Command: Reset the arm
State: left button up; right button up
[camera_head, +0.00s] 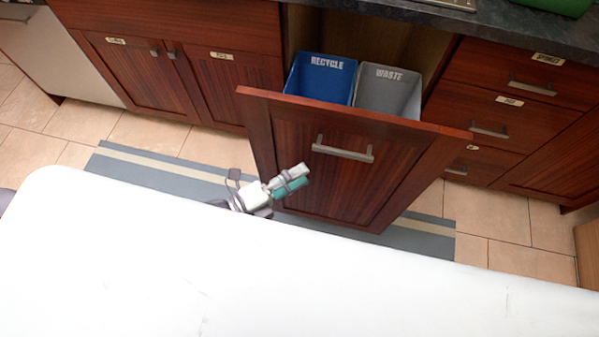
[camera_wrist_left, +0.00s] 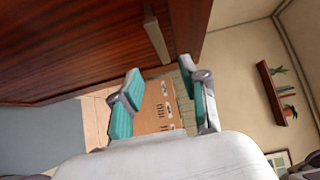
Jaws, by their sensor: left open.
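My left gripper (camera_head: 292,178) is in front of the pulled-out bin drawer (camera_head: 270,150). It is left of and below the drawer's handle (camera_head: 342,152) in the head view, and it does not hold the handle. In the left wrist view, the two teal-padded fingers of my left gripper (camera_wrist_left: 160,72) are spread apart with nothing between them. The drawer front (camera_wrist_left: 90,40) and its handle (camera_wrist_left: 156,38) lie ahead of the fingers at upper left. My right gripper is in neither view.
The drawer holds a blue recycle bin (camera_head: 320,80) and a grey waste bin (camera_head: 388,92). Closed cabinets (camera_head: 135,70) stand at left and closed drawers (camera_head: 495,118) at right. A striped mat (camera_head: 190,172) lies on the tiled floor. The dark countertop (camera_head: 500,30) runs along the back.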

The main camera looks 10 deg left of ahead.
pick_arm(q)
jog(key=s+a+f+n+g+y, duration=0.1)
jog(key=a+f+n+y, duration=0.3)
jog(key=f, duration=0.5)
jog(key=s+a+f+n+g+y, duration=0.1)
jog(key=a+f+n+y, duration=0.3)
jog(key=f, duration=0.5)
jog(key=s+a+f+n+g+y, duration=0.1)
jog(key=a+f+n+y, duration=0.1)
jog(key=a+f+n, duration=0.35)
jog(key=s+f+n+g+y, duration=0.1)
jog(key=s+f+n+g, duration=0.3)
jog(key=s+f, duration=0.5)
jog(key=s+a+f+n+g+y+p, duration=0.1)
jog(key=s+f+n+g, duration=0.3)
jog(key=s, duration=1.2)
notch_tip(320, 180, down, 6)
jog(key=n, duration=0.3)
jog(key=shift+a+g+y, duration=0.3)
jog(key=shift+g+y, duration=0.1)
